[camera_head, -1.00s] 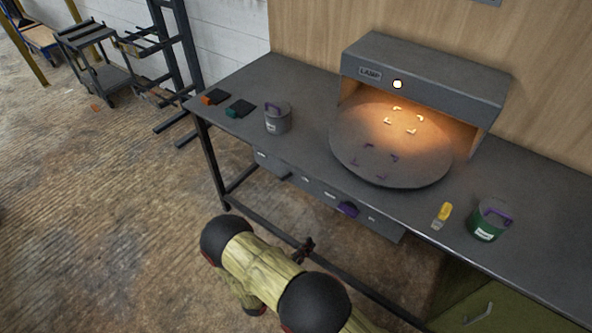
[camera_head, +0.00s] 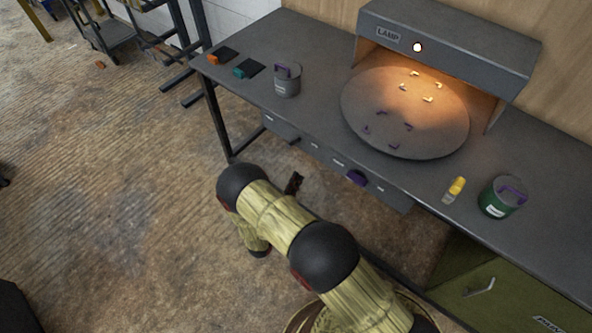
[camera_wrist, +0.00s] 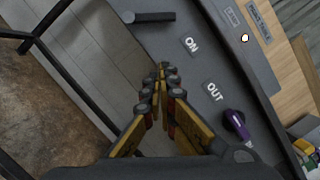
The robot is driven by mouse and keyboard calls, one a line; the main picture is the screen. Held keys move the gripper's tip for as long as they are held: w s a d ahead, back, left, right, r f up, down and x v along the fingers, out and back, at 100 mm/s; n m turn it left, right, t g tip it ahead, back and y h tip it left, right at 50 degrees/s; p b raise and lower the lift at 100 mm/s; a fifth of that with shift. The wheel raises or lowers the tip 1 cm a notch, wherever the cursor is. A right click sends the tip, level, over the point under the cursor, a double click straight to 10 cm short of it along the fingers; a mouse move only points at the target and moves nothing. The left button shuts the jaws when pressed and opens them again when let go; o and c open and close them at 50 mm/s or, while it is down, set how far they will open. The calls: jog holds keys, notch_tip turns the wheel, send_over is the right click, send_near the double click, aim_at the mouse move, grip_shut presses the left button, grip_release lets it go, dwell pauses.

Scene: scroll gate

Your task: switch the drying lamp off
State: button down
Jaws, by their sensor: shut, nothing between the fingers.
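The drying lamp is a grey hood (camera_head: 450,48) labelled LAMP at the back of the bench. Its round light (camera_head: 417,47) glows white, and warm light falls on the round plate (camera_head: 400,130) below. In the wrist view the light (camera_wrist: 245,38) shows at upper right. A front panel under the bench edge has a purple knob (camera_head: 357,178), also in the wrist view (camera_wrist: 236,123), beside an OUT label (camera_wrist: 213,91). An ON label (camera_wrist: 191,44) and a dark bar-like handle (camera_wrist: 149,17) lie farther up. My gripper (camera_head: 296,176) is shut and empty in front of the panel; its fingertips (camera_wrist: 162,72) meet.
Orange (camera_head: 222,55) and teal (camera_head: 249,69) items lie at the left. A green cabinet (camera_head: 490,285) stands below right.

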aim_at(304, 145)
jog(key=b+x, duration=0.1)
jog(key=x, duration=0.7)
jog(key=shift+w+d, duration=0.1)
jog(key=shift+w+a+r+b, duration=0.7)
jog(key=shift+w+a+r, duration=0.4)
jog(key=shift+w+a, duration=0.1)
jog(key=shift+r, duration=0.1)
